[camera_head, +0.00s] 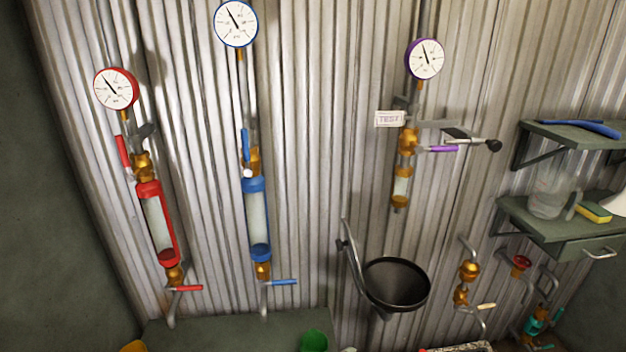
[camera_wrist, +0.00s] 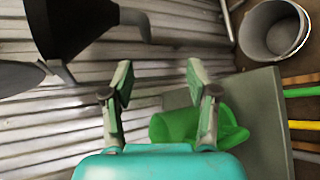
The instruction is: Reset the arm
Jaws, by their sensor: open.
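My gripper (camera_wrist: 157,85) shows in the wrist view with its two fingers spread apart. It is open and nothing is between the fingertips. A green object (camera_wrist: 222,128), probably a cup or jug, is seen beyond the right finger and partly hidden by it. The arm and gripper do not show in the head view.
The corrugated wall carries a red riser (camera_head: 170,240), a blue riser (camera_head: 247,205) and a purple-handled test riser (camera_head: 408,142). A black funnel (camera_head: 397,284) juts out below. Shelves (camera_head: 562,232) stand at right. A grey bucket (camera_wrist: 272,32) shows in the wrist view.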

